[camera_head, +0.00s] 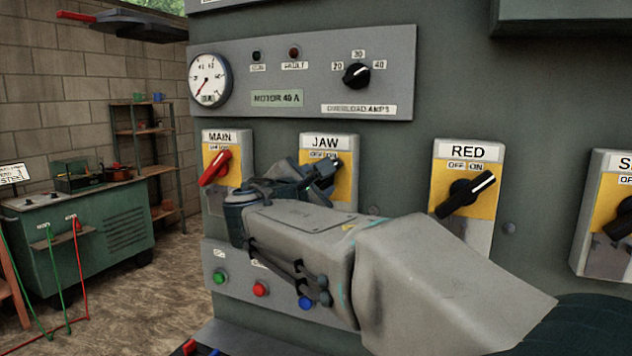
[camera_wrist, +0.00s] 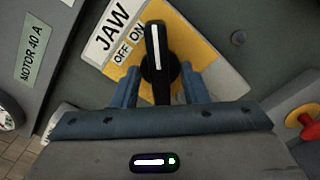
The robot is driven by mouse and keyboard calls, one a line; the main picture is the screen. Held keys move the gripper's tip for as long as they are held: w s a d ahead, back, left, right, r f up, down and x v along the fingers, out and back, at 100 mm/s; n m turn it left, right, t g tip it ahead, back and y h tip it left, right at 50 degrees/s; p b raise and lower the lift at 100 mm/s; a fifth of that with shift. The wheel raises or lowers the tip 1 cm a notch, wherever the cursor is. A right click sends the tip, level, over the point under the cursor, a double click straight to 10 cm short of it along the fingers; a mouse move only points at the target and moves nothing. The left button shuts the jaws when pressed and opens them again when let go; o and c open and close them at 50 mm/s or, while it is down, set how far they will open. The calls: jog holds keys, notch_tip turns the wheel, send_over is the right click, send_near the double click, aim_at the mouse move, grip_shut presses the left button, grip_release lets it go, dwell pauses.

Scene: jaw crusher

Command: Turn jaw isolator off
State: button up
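The JAW isolator (camera_head: 328,148) is a white and yellow plate on the grey-green panel, marked OFF and ON. Its black rotary handle with a white stripe shows in the wrist view (camera_wrist: 155,55), its striped end slanting toward the ON side. My gripper (camera_head: 322,178) is at the JAW plate and hides part of the handle in the head view. In the wrist view my gripper's two blue fingers (camera_wrist: 158,85) stand apart on either side of the handle. A gap shows on both sides, and contact cannot be made out.
The MAIN isolator (camera_head: 218,165) with a red handle is to the left. The RED isolator (camera_head: 466,190) with a black handle is to the right. A gauge (camera_head: 208,82) and overload knob (camera_head: 357,75) are above. Green (camera_head: 219,278) and red (camera_head: 260,289) buttons are below.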

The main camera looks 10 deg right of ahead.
grip_shut()
jog(key=shift+n+p, duration=0.3)
jog(key=shift+w+a+n+p, duration=0.1)
jog(key=shift+a+n+p, duration=0.05)
jog(key=shift+n+p, duration=4)
jog(key=shift+w+a+n+p, duration=0.1)
jog(key=shift+n+p, duration=3.55)
jog(key=shift+n, duration=0.9)
jog(key=shift+f, duration=0.1)
